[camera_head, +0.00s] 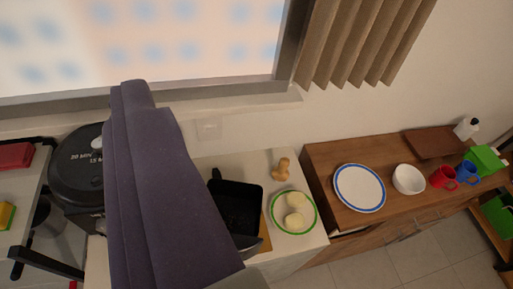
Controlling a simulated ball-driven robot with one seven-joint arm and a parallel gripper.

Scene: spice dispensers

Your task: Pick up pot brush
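A small tan, knobbly object (282,168), which looks like the pot brush, stands on the pale counter (312,240). It is behind a green-rimmed plate (314,212) holding two pale round pieces, and to the right of a black square pan (238,205). Nothing touches it from above. I cannot make out my gripper's fingers in this view. A large dark purple-grey form, like folded cloth (160,190), fills the near left-centre and hides part of the counter. A smooth grey part shows at the bottom edge beside it.
A round black appliance (78,165) stands at left beside a black-framed rack. A wooden cabinet (318,160) at right carries a blue-rimmed plate (359,188), white bowl (408,179), red mug (442,178) and blue mug (466,172). Tiled floor (400,258) lies open at lower right.

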